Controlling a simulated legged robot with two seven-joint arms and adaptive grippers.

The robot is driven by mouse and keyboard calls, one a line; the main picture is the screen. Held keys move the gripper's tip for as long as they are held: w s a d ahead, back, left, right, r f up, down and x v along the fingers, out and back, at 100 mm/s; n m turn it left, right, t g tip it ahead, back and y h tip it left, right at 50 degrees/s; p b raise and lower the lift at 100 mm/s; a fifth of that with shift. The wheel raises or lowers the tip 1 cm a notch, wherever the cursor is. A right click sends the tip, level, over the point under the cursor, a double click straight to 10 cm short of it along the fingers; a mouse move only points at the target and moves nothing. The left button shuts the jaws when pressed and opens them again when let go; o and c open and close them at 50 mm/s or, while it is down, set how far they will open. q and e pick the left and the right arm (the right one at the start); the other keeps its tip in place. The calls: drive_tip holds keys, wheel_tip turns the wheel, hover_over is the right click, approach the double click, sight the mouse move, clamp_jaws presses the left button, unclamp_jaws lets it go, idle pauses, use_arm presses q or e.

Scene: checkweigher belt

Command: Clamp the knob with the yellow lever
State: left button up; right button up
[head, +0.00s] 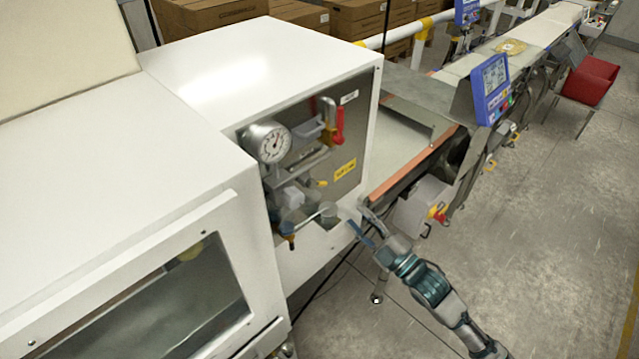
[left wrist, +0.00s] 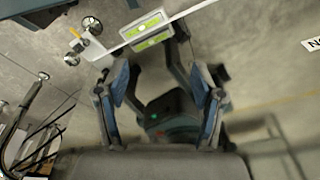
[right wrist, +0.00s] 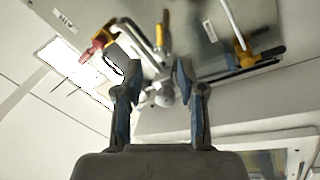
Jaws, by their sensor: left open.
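The pipework panel (head: 350,185) is set in the white cabinet's side. A small yellow lever (head: 319,183) stands out near its middle. In the right wrist view a yellow lever (right wrist: 242,52) is at upper right and a pale round knob (right wrist: 165,97) shows beyond my fingers; I cannot tell whether they belong together. My right gripper (head: 362,222) is at the panel's lower right corner. In the right wrist view it (right wrist: 158,85) is open, with nothing clearly gripped. My left gripper (left wrist: 162,90) is open and empty in the left wrist view; I cannot make it out in the head view.
A pressure gauge (head: 267,142) and a red lever (head: 340,122) are on the panel. The conveyor (head: 400,140) with an orange edge runs off at right. A blue display (head: 490,90) stands beside it. Bare floor (head: 545,230) lies at right.

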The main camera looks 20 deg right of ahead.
approach(325, 185)
drive_tip(key=a+x, duration=0.1)
drive_tip(key=x, duration=0.7)
drive_tip(key=d+p+x, duration=0.1)
drive_tip(key=x, duration=0.1)
drive_tip(key=shift+w, duration=0.1)
use_arm(q)
drive_tip(key=shift+s+a+f, duration=0.15)
drive_tip(key=shift+s+f, duration=0.05)
drive_tip(key=shift+f, duration=0.5)
drive_tip(key=shift+s+a+f, duration=0.1)
drive_tip(key=shift+s+f, duration=0.1)
drive_tip(key=shift+f, duration=0.5)
use_arm(e)
drive_tip(key=shift+w+a, duration=0.15)
drive_tip(key=shift+a, duration=0.35)
clamp_jaws()
use_arm(q)
drive_tip(key=shift+w+d+r, duration=0.1)
use_arm(e)
drive_tip(key=shift+d, duration=0.1)
